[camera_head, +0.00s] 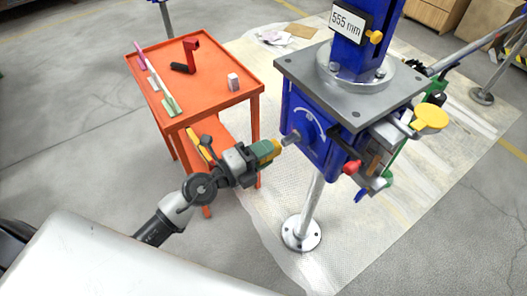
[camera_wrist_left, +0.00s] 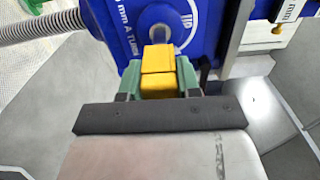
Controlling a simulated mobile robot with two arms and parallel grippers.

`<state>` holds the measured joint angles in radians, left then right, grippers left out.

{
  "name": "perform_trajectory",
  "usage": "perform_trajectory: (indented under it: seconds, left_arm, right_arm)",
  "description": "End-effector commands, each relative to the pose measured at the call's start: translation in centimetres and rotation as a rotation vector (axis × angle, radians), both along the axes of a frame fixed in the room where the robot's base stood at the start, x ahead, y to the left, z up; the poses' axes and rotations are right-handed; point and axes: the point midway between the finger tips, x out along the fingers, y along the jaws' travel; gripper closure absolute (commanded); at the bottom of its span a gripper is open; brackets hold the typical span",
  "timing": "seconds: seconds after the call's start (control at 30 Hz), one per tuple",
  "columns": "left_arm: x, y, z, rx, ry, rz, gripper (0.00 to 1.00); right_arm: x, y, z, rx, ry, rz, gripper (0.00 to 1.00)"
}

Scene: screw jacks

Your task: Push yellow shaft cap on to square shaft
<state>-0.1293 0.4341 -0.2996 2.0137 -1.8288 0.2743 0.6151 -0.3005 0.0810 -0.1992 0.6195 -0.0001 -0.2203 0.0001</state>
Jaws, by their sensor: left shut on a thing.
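My left gripper (camera_head: 270,149) is shut on the yellow shaft cap (camera_wrist_left: 158,62). In the left wrist view its green fingers (camera_wrist_left: 159,82) stand on either side of the cap. The grey square shaft (camera_head: 291,138) sticks out of the side of the blue screw jack (camera_head: 313,126). The cap is at the free end of the shaft, roughly in line with it. In the left wrist view the shaft (camera_wrist_left: 160,35) shows just beyond the cap, partly hidden by it. I cannot tell whether the cap touches the shaft or sits over its end. My right gripper is not in view.
An orange table (camera_head: 208,105) with a red tool (camera_head: 190,50) and several small parts stands left of the jack. A round metal foot (camera_head: 301,233) and post stand below the jack. A yellow knob (camera_head: 431,116) and a red knob (camera_head: 352,167) stick out on its right.

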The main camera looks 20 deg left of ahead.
Motion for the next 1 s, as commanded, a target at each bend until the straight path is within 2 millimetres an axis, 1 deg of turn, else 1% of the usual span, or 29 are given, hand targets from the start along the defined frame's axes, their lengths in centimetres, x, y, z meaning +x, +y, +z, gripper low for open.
perform_trajectory:
  seconds: [0.13, 0.57, 0.83, 1.0]
  left_arm:
    - [-0.01, -0.01, 0.13, -0.001, 0.001, 0.001, 0.90]
    - [0.00, 0.00, 0.04, -0.001, 0.001, 0.001, 0.90]
    - [0.00, 0.00, 0.12, -0.002, 0.001, 0.001, 0.90]
    - [-0.01, -0.01, 0.02, 0.000, 0.000, 0.001, 0.90]
  right_arm:
    - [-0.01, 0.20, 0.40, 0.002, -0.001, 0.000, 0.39]
    - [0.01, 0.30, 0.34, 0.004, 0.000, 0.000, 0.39]
    - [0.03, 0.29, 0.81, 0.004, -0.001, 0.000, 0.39]
    - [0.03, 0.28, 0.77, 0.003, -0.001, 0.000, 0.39]
